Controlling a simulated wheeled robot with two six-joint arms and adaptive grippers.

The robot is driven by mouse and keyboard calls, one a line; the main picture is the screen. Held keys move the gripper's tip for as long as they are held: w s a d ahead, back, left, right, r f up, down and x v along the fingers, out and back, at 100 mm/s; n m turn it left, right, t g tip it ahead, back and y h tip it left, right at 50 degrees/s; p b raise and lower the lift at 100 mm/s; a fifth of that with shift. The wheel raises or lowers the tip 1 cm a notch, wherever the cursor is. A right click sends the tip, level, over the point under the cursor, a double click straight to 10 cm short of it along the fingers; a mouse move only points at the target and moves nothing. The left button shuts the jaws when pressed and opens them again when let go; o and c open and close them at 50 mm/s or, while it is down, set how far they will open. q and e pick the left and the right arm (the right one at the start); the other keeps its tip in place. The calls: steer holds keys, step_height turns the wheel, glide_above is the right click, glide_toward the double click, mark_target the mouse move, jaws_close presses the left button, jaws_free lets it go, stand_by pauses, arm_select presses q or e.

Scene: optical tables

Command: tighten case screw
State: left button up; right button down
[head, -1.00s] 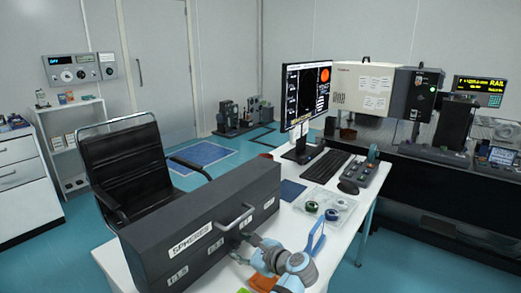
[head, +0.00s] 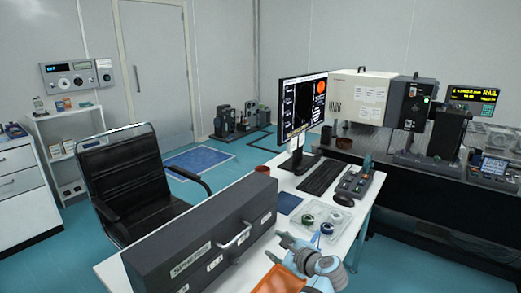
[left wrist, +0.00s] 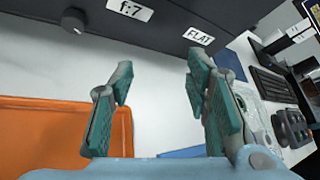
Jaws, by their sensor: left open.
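The long dark grey case (head: 215,232) lies on the white desk, with a bar handle and white labels on its front. In the left wrist view its front (left wrist: 170,18) runs across the top, with labels "f:7" and "FLAT". A round dark knob-like screw (left wrist: 73,20) sticks out left of the "f:7" label. My left gripper (head: 277,248) is in front of the case's right part. In the wrist view its teal-padded fingers (left wrist: 160,70) are spread wide with nothing between them, below the labels and apart from the case. My right gripper is not in view.
An orange mat or tray (left wrist: 50,140) lies on the desk (left wrist: 160,100) beside the left finger. A clear tray with round optics (head: 318,219), a keyboard (head: 322,176), a monitor (head: 303,106) and a control box (head: 355,183) stand farther right. A black chair (head: 130,180) is behind the case.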

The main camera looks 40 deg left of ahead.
arm_select(q)
steer(key=w+a+r+n+t+h, duration=0.4)
steer(key=w+a+r+t, duration=0.65)
steer(key=w+r, duration=0.3)
steer(key=s+a+r+n+t+h, duration=0.1)
steer(key=a+r+n+t, duration=0.1)
steer(key=a+r, duration=0.3)
step_height(320, 180, up, 4)
steer(key=shift+s+a+t+p, duration=0.2)
steer(key=shift+s+t+p, duration=0.1)
steer(key=shift+t+p, duration=0.2)
